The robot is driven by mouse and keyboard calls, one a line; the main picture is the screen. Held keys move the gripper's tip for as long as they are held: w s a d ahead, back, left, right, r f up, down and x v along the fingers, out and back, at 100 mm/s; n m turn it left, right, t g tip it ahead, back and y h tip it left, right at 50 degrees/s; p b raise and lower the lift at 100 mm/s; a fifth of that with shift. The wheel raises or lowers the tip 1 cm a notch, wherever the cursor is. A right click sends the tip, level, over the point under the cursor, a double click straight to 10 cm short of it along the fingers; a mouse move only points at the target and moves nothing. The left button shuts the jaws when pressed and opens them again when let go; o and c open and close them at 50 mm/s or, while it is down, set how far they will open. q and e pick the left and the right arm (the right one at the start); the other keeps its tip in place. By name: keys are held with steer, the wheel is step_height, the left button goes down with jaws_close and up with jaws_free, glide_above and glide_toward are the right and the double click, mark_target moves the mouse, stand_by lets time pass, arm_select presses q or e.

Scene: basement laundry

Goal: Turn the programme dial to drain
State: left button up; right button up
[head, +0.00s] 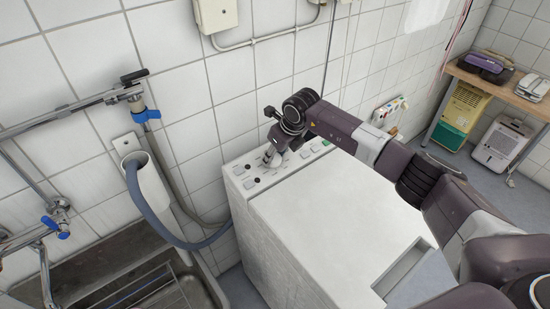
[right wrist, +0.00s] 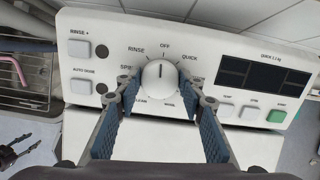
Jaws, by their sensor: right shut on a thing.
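The white washing machine (head: 330,225) stands by the tiled wall, its control panel (right wrist: 225,45) along the back edge. The round white programme dial (right wrist: 159,75) is on this panel. Its dark mark appears to point up towards OFF. RINSE and QUICK are readable on either side, and a word starting with SP is partly covered. I cannot make out a DRAIN label; the lower labels are small and partly covered. My right gripper (right wrist: 159,92) has its fingers on both sides of the dial, shut on it. It also shows over the panel in the head view (head: 271,155).
Buttons RINSE + (right wrist: 79,48) and AUTO DOSE (right wrist: 81,86) lie left of the dial. A dark display (right wrist: 262,75) and a green button (right wrist: 276,116) lie right. A grey hose (head: 150,210) and sink (head: 205,290) are left of the machine.

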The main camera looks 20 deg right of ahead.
steer(key=n+b, duration=0.8)
steer(key=shift+f+y+b, duration=0.15)
steer(key=shift+y+b, duration=0.15)
steer(key=n+b, duration=0.2)
steer(key=shift+n+g, duration=0.4)
steer(key=n+b, duration=0.1)
steer(key=n, duration=0.1)
steer(key=shift+n, duration=0.3)
steer(key=n+b, duration=0.1)
steer(key=n, duration=0.1)
steer(key=shift+n, duration=0.4)
steer(key=n+b, duration=0.1)
steer(key=n, duration=0.2)
steer(key=shift+r+g, duration=0.2)
steer(key=shift+g, duration=0.2)
steer(key=shift+n, duration=1.7)
steer(key=o, duration=1.1)
